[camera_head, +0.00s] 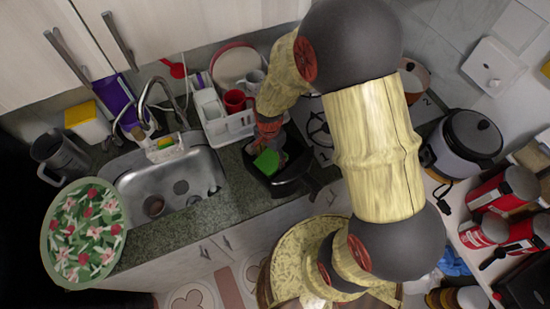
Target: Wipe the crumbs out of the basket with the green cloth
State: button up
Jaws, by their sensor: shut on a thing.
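The green cloth (266,161) shows as a small bright patch at the dark basket. The black basket (285,187) stands on the counter, right of the sink. My gripper (272,146) reaches down into the basket from above and is shut on the green cloth. The arm and gripper hide part of the basket's inside. Crumbs cannot be made out at this size.
The sink (170,185) with its tap lies left of the basket. A white dish rack (228,125) with plates and a red mug (236,101) stands behind it. A stove (318,135) is to the right, and a floral tray (84,233) is at the far left.

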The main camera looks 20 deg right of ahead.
aim_at(262, 154)
jog(key=shift+w+a+f, duration=0.1)
jog(key=shift+w+a, duration=0.35)
jog(key=shift+w, duration=0.35)
jog(key=shift+w+a+f, duration=0.1)
jog(key=shift+w+a, duration=0.3)
jog(key=shift+w, duration=0.35)
jog(key=shift+s+d+r, duration=0.1)
jog(key=shift+s+d, duration=0.3)
jog(key=shift+s, duration=0.45)
jog(key=shift+s+d, duration=0.4)
jog(key=shift+s, duration=0.4)
jog(key=shift+w+r+p, duration=0.1)
jog(key=shift+r+p, duration=0.5)
jog(key=shift+p, duration=0.05)
notch_tip(262, 154, up, 14)
jog(key=p, duration=0.9)
jog(key=shift+p, duration=0.4)
jog(key=shift+a, duration=0.15)
